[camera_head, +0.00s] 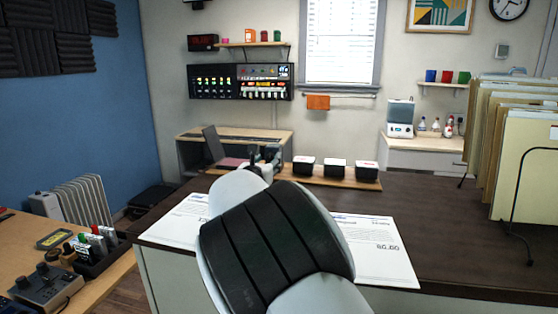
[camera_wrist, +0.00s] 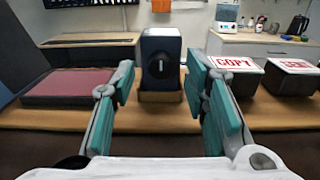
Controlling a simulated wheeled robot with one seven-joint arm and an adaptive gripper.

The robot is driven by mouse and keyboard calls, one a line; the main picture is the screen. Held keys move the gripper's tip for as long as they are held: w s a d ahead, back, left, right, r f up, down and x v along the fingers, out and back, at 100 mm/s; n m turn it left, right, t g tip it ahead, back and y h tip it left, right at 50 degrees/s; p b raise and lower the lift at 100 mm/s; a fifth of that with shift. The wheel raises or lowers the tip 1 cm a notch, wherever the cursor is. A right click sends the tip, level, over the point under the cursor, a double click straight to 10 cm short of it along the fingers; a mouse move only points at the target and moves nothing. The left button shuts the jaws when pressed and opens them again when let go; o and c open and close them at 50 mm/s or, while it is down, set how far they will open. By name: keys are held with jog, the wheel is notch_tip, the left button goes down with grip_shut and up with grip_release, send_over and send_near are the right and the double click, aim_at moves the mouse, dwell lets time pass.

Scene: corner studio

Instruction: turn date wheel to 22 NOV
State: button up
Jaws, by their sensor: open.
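In the wrist view a dark blue block-shaped stamp (camera_wrist: 173,46) stands upright in a tan holder (camera_wrist: 160,103) on the wooden board. On its near face is a black round knob (camera_wrist: 160,66) with a white upright mark, which looks like the date wheel. No date is readable on it. My gripper (camera_wrist: 160,76) is open, its teal-padded fingers to the left and right of the stamp, with a visible gap on each side and nothing held. In the head view my gripper (camera_head: 264,156) is at the board's left part, and my arm hides the stamp.
A dark red ink pad (camera_wrist: 70,86) lies left of the stamp. Stamps marked COPY (camera_wrist: 235,64) and SENT (camera_wrist: 297,66) stand close on the right. White printed sheets (camera_head: 385,265) lie on the dark counter (camera_head: 450,235). Upright folders (camera_head: 520,150) stand at the right.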

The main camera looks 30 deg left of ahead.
jog(key=shift+x, duration=0.75)
grip_shut()
jog(key=shift+m+b, duration=0.3)
jog(key=shift+b, duration=0.1)
jog(key=m+b, duration=0.1)
jog(key=b, duration=0.1)
jog(key=m+b, duration=0.2)
jog(key=b, duration=0.1)
jog(key=m+b, duration=0.1)
jog(key=b, duration=0.1)
jog(key=shift+w+d+f+m+b, duration=0.1)
jog(key=shift+f+m+b, duration=0.2)
jog(key=shift+b, duration=0.1)
jog(key=m+b, duration=0.2)
jog(key=b, duration=0.2)
jog(key=shift+r+m, duration=0.15)
jog(key=shift+m, duration=0.15)
